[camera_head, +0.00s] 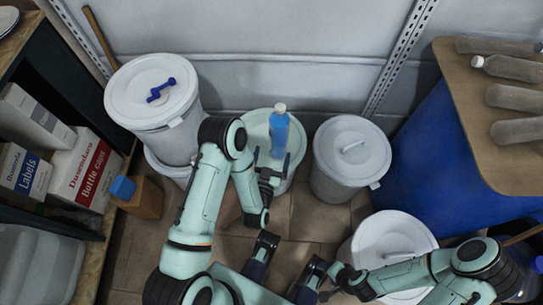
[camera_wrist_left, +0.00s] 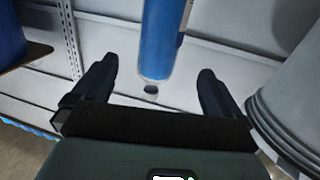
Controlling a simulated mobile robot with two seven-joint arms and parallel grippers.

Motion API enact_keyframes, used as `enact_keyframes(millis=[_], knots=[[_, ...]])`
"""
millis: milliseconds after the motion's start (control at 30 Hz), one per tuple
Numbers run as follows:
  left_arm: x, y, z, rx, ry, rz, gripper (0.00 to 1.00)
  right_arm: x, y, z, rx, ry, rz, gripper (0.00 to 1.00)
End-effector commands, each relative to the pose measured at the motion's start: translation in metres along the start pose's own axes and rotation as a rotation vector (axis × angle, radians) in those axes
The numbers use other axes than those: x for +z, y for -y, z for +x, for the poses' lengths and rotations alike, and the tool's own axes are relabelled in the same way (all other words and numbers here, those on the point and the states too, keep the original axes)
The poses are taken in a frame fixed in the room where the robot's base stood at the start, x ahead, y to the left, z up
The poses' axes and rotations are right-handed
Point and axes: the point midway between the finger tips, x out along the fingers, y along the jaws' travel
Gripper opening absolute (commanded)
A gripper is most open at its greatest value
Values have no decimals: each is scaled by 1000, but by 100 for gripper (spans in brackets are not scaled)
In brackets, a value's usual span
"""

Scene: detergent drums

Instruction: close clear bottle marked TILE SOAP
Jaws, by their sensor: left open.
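A clear bottle of blue liquid (camera_head: 279,136) stands upright on a pale drum lid at the back centre, with a white cap (camera_head: 280,107) at its top. Whether the cap is tight I cannot tell, and no label text is readable. My left gripper (camera_head: 271,161) is open just in front of the bottle. In the left wrist view, upside down, the blue bottle (camera_wrist_left: 160,38) lies between and beyond the fingers (camera_wrist_left: 155,88), apart from both. A pale label edge shows on its side. My right gripper (camera_head: 322,279) is low in the middle, its jaws unclear.
Several clear bottles (camera_head: 515,68) lie on a board over a large blue drum (camera_head: 430,150). Shelves with boxes (camera_head: 82,172) line the left.

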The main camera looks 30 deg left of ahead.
Motion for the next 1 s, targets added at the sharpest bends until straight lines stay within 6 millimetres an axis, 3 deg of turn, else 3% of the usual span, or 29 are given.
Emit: enact_keyframes(millis=[267,467,567,733,833,1000], knots=[[8,0,0,7,41,-8,100,0,0,0,0,0,0,64],[55,0,-14,51,302,-59,100,0,0,0,0,0,0,64],[88,-2,-34,77,502,-101,100,0,0,0,0,-1,0,64],[135,-4,-86,110,852,-178,100,0,0,0,0,-1,0,64],[154,-6,-122,121,1051,-222,100,0,0,0,0,-1,0,64],[167,-7,-181,128,1333,-281,100,0,0,0,0,-1,0,64]])
